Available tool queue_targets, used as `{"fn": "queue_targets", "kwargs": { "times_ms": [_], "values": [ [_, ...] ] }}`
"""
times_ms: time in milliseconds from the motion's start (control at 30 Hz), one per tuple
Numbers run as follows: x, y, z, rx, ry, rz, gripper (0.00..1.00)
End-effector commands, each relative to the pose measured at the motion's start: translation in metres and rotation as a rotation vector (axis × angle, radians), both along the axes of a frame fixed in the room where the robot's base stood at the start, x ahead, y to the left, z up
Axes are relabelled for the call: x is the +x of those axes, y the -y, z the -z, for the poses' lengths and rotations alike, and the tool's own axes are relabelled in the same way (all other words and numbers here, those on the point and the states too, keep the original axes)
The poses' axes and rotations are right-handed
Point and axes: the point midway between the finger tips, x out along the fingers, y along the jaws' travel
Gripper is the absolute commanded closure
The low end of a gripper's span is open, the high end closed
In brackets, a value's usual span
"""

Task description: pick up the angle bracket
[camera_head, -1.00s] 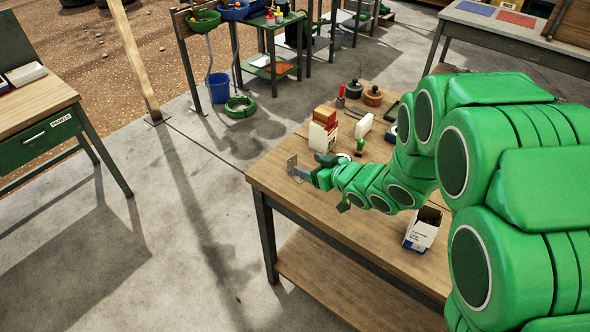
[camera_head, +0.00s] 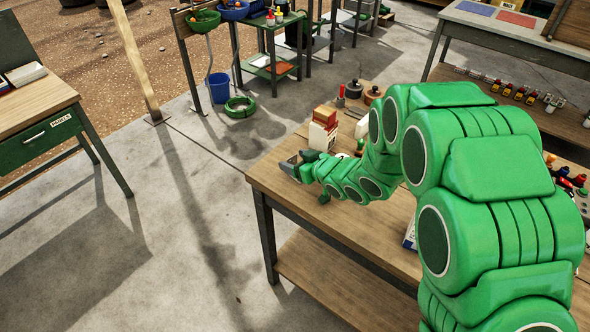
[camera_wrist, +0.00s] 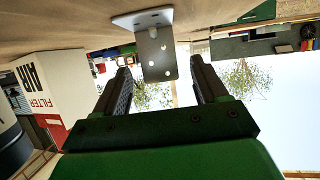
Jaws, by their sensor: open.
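The angle bracket (camera_wrist: 157,52) is a grey metal plate with several holes and a bent flange. It rests against the wooden table top, which shows at the top of the wrist view. My gripper (camera_wrist: 160,70) is open, its two dark fingers on either side of the bracket's plate, with gaps on both sides. How far the plate reaches in between the fingers is hard to tell. In the head view my gripper (camera_head: 298,163) is low over the table's near left corner, and I cannot make out the bracket there.
A white and red filter box (camera_wrist: 62,85) is close by on the left in the wrist view. In the head view, red and white boxes (camera_head: 323,130) stand just behind my gripper. The workbench (camera_head: 270,183) has its left edge close to my gripper, with open floor beyond.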

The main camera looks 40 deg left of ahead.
Motion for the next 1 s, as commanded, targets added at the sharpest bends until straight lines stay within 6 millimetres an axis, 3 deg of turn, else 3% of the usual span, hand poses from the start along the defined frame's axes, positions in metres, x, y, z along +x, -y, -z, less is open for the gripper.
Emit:
{"fn": "queue_targets", "kwargs": {
  "times_ms": [267,700,1000],
  "values": [
    [0.0005,-0.0036,0.0023,-0.001,-0.001,0.000,0.28],
    [0.0003,-0.0034,0.0022,0.000,-0.001,-0.001,0.89],
    [0.0003,-0.0036,-0.0014,0.000,0.000,-0.001,0.89]
  ]
}}
